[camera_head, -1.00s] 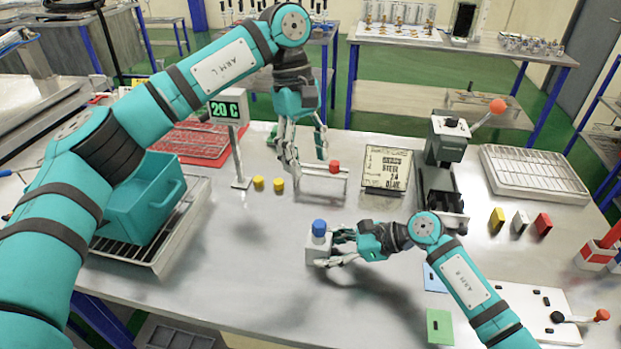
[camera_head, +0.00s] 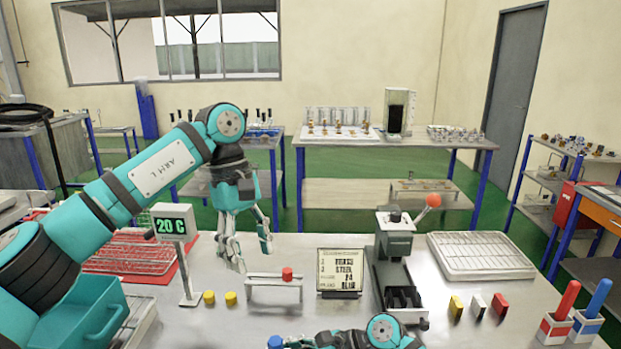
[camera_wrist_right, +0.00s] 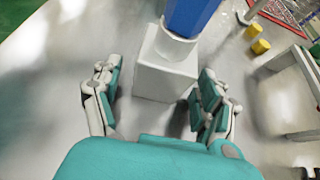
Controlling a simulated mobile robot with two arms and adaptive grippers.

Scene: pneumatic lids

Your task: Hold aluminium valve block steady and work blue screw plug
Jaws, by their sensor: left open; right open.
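The pale aluminium valve block (camera_wrist_right: 160,76) stands upright on the bench in the right wrist view, with the blue screw plug (camera_wrist_right: 190,16) on top, cut by the upper edge. In the head view only the plug's blue top (camera_head: 275,342) shows at the bottom edge; the block is out of frame. My right gripper (camera_wrist_right: 157,82) is open, its fingers spread either side of the block's near face; contact cannot be told. My left gripper (camera_head: 252,258) is open and empty, hanging above the bench beside a small stand with a red plug (camera_head: 287,274).
Two yellow plugs (camera_head: 220,298), a temperature display (camera_head: 174,229) and a printed sign (camera_head: 341,271) stand nearby. A teal bin (camera_head: 85,318) is at left.

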